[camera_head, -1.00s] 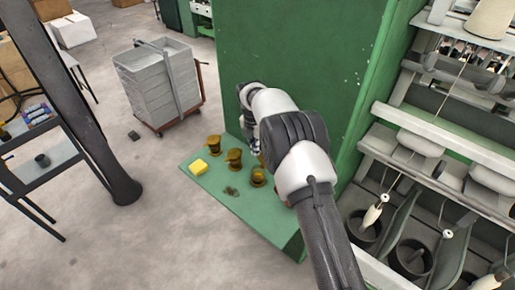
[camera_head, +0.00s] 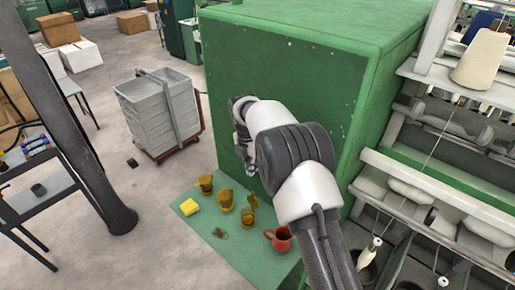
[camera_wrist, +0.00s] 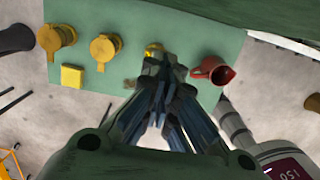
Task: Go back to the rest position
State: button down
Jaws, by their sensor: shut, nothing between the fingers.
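My gripper (camera_wrist: 162,62) is shut and empty in the wrist view, above the green ledge (camera_wrist: 205,35). In the head view my arm reaches toward the green machine cabinet (camera_head: 300,75), and the arm mostly hides the gripper. Three amber pots stand on the ledge: one at the back (camera_head: 205,183), one in the middle (camera_head: 225,199) and one nearer the arm (camera_head: 249,215). A red mug (camera_head: 282,240) sits at the ledge's right, partly beside my arm. In the wrist view the fingers partly cover one pot (camera_wrist: 153,49).
A yellow block (camera_head: 189,206) and a small dark clump (camera_head: 220,233) lie on the ledge. A grey crate stack (camera_head: 158,112) stands on a cart behind. Spinning machinery (camera_head: 440,190) is close at the right. A dark post (camera_head: 75,130) stands left.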

jog(key=shift+r, duration=0.15)
jog(key=s+d+r+m+t+b, duration=0.1)
jog(key=s+d+r+m+b, duration=0.3)
jog(key=s+d+m+b, duration=0.3)
jog(key=s+d+r+m+t+b, duration=0.1)
jog(key=s+d+r+m+b, duration=0.2)
jog(key=s+d+m+b, duration=0.35)
jog(key=s+d+f+m+b, duration=0.1)
jog(key=s+f+m+b, duration=0.4)
jog(key=s, duration=0.4)
jog(key=s+d+f+m+t+b, duration=0.1)
jog(key=s+d+f+m+b, duration=0.1)
jog(key=s+f+m+b, duration=0.3)
jog(key=s+d+f+m+b, duration=0.2)
jog(key=s+f+m+b, duration=0.3)
jog(key=s, duration=0.8)
jog(key=shift+s+d+f+y, duration=0.15)
jog(key=shift+s+d+y, duration=0.05)
jog(key=shift+s+y, duration=0.2)
jog(key=shift+w, duration=0.1)
